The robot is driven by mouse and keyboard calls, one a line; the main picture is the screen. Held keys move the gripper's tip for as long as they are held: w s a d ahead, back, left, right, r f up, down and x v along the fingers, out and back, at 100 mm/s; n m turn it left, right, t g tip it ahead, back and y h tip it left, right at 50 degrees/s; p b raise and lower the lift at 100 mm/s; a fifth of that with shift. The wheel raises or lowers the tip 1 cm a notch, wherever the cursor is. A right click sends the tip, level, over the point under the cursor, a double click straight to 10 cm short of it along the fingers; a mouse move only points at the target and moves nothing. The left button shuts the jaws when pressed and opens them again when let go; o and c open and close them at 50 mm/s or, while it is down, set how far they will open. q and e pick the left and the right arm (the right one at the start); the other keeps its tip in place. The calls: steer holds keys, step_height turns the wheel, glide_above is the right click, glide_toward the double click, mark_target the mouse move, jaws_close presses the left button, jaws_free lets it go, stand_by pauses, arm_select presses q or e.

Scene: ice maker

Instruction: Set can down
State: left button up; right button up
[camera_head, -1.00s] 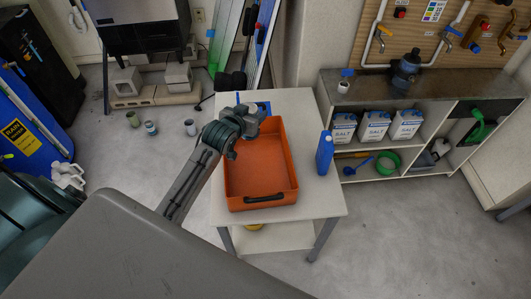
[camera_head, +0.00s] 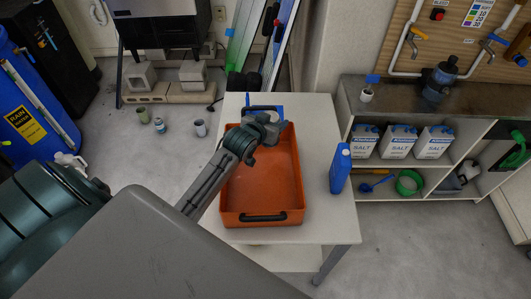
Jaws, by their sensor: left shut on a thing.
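My left gripper (camera_head: 270,120) is at the back end of the orange tray (camera_head: 262,217) on the white table. It is shut on a small light-coloured thing, which I take to be the can; the wrist and fingers hide most of it. Whether the can touches anything below cannot be told. My left forearm crosses the tray's left side from the lower left. A blue item (camera_head: 251,100) lies on the table behind the gripper, partly hidden. My right gripper is not in view.
A blue jug (camera_head: 340,168) stands right of the tray on the white table (camera_head: 327,222). The tray's floor looks empty. Several small cans (camera_head: 159,126) stand on the floor at left. A shelf unit with white salt containers (camera_head: 398,142) stands at right.

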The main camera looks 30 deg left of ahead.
arm_select(q)
steer(key=f, duration=0.4)
steer(key=shift+s+p, duration=0.25)
steer(key=shift+p, duration=0.1)
step_height(320, 180, down, 4)
steer(key=shift+w+f+p, duration=0.1)
steer(key=shift+p, duration=0.25)
steer(key=shift+f, duration=0.3)
steer(key=shift+f, duration=0.1)
steer(key=o, duration=1.2)
